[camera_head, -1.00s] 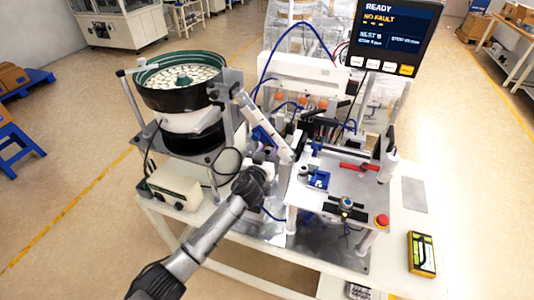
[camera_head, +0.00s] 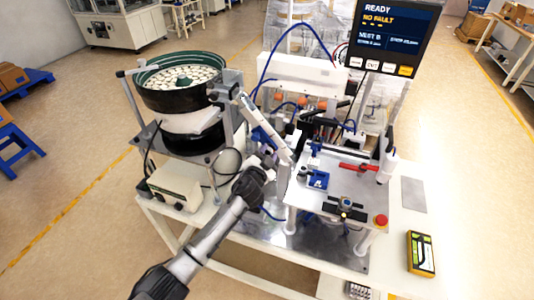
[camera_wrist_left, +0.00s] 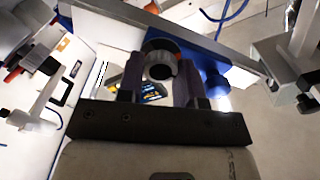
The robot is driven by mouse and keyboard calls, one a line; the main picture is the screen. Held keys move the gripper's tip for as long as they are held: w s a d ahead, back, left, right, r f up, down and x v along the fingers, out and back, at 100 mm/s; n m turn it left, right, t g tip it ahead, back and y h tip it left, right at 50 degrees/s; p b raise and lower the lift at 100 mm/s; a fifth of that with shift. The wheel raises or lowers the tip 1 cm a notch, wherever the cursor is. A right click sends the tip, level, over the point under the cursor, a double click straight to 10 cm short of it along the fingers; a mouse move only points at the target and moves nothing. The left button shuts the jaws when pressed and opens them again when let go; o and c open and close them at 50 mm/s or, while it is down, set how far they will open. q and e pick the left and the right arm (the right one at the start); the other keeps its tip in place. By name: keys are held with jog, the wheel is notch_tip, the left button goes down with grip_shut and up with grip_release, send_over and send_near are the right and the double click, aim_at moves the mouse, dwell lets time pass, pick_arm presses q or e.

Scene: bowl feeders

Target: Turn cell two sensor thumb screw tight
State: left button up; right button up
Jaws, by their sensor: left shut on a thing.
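My left gripper (camera_head: 268,163) reaches in beside the chute between the bowl feeder and the white fixture plate. In the left wrist view, the two dark fingers of my left gripper (camera_wrist_left: 161,78) are shut on a round grey and black knob, the thumb screw (camera_wrist_left: 160,66). The screw sits between the fingertips, close to a blue bracket (camera_wrist_left: 207,75) and a long grey rail (camera_wrist_left: 150,28). In the head view the screw is too small and covered to make out. The right gripper is not in view.
The bowl feeder (camera_head: 183,100) stands left of my arm, with its controller box (camera_head: 175,190) below. The white fixture plate (camera_head: 325,203) carries a blue nest (camera_head: 318,180) and a red emergency button (camera_head: 381,221). A screen (camera_head: 385,38) reads READY, NO FAULT. A yellow device (camera_head: 421,254) lies at right.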

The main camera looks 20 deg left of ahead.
pick_arm(q)
jog(key=m, duration=0.3)
jog(key=shift+m, duration=0.3)
jog(key=shift+m+p, duration=0.4)
jog(key=shift+m, duration=1.7)
jog(key=o, duration=0.9)
jog(key=s+p, duration=0.1)
jog(key=s, duration=1.3)
jog(key=shift+w, duration=0.1)
